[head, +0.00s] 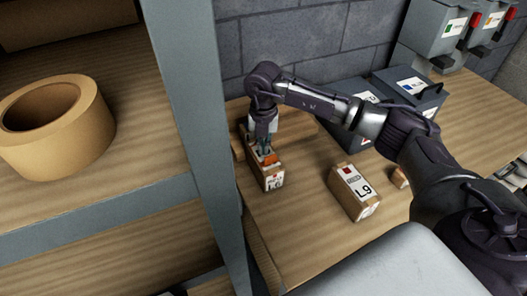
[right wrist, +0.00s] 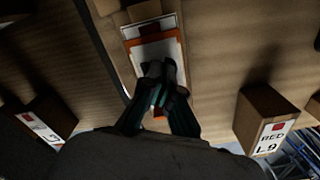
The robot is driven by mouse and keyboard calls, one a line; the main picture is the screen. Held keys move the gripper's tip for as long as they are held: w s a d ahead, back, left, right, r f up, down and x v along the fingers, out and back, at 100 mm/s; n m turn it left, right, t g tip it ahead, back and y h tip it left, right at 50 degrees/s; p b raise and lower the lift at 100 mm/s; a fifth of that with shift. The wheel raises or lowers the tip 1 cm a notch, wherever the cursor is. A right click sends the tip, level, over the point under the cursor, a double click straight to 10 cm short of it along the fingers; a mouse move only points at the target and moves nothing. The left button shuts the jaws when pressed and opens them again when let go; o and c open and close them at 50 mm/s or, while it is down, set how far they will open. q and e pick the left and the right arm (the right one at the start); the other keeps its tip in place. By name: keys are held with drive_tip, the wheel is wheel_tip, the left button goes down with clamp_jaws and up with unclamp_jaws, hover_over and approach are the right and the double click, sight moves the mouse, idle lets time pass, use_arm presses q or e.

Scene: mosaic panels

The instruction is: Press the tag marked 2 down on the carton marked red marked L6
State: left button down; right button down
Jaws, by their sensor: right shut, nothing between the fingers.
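The carton marked L6 (head: 273,181) stands on the wooden table, with its label facing front. A tag with an orange border (head: 269,160) lies on its top; it also shows in the right wrist view as a white sheet edged in orange (right wrist: 139,53). Its number is hidden or too small to read. My right gripper (head: 264,151) points down over the carton, shut and empty. In the right wrist view its fingertips (right wrist: 160,72) are together over the tag; I cannot tell whether they touch it. My left gripper is not in view.
A carton marked red L9 (head: 354,191) stands to the right; it also shows in the right wrist view (right wrist: 262,118). Another labelled carton (right wrist: 42,125) is at that view's left. A grey post (head: 203,130) rises close left of L6. A tape roll (head: 60,140) lies on a shelf.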

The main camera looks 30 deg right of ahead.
wheel_tip(320, 180, up, 8)
drive_tip(key=p, duration=0.4)
drive_tip(key=shift+p, duration=0.35)
drive_tip(key=shift+f, duration=0.15)
idle(0.3)
